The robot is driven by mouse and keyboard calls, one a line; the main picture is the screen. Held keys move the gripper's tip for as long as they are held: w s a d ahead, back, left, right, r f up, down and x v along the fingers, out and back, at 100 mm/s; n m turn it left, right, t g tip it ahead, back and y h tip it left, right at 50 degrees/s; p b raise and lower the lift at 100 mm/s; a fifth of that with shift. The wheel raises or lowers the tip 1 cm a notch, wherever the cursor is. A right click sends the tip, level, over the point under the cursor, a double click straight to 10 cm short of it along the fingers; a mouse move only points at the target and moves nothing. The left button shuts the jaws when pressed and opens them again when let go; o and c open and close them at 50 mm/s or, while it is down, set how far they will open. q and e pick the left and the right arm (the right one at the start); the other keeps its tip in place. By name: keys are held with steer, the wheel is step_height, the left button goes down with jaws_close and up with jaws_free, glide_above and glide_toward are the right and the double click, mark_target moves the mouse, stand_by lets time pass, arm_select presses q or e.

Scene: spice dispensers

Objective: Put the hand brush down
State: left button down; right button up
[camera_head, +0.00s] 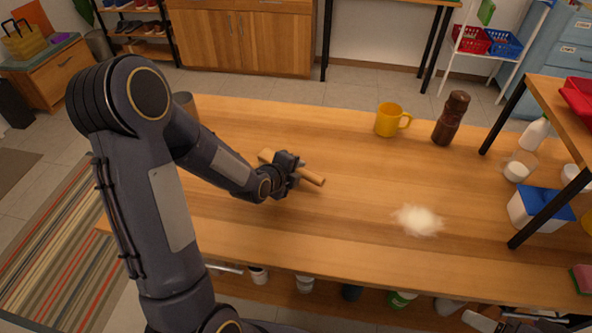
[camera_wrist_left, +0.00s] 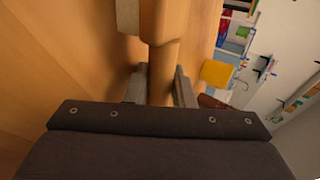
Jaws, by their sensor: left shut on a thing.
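The hand brush (camera_head: 311,177) shows as a light wooden bar in the head view, at the middle left of the wooden table (camera_head: 350,240). My left gripper (camera_head: 291,170) is shut on it, low over the table. Whether the brush touches the table I cannot tell. In the left wrist view the brush's wooden handle (camera_wrist_left: 164,60) runs between the two fingers of my left gripper (camera_wrist_left: 160,86).
A yellow mug (camera_head: 388,120) and a brown pepper mill (camera_head: 451,118) stand at the back of the table. A white powder pile (camera_head: 418,219) lies right of the gripper. A shelf (camera_head: 548,95) with containers under it stands at the right. The table between is clear.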

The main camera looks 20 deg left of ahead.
arm_select(q)
steer(key=c, duration=1.3)
jaws_free()
steer(key=shift+o, duration=0.3)
steer(key=shift+s+f, duration=0.1)
steer(key=shift+f, duration=0.05)
steer(key=shift+s+f, duration=0.1)
steer(key=shift+f, duration=0.05)
steer(key=shift+r+p, duration=0.35)
steer(key=shift+p, duration=0.2)
steer(key=shift+r+p, duration=0.4)
steer(key=shift+p, duration=0.15)
steer(key=s+a+r+n+g+y, duration=0.1)
steer(key=s+r+n, duration=0.5)
steer(key=s, duration=0.3)
steer(key=s+a+r+n+g, duration=0.1)
steer(key=s+r+n, duration=0.45)
steer(key=s, duration=0.25)
steer(key=s+d+r+n+g+h, duration=0.2)
steer(key=s+d+n, duration=0.3)
steer(key=s+n, duration=0.5)
steer(key=shift+s+d+r+g+h, duration=0.2)
steer(key=shift+d+g+h, duration=0.2)
steer(key=shift+g, duration=0.3)
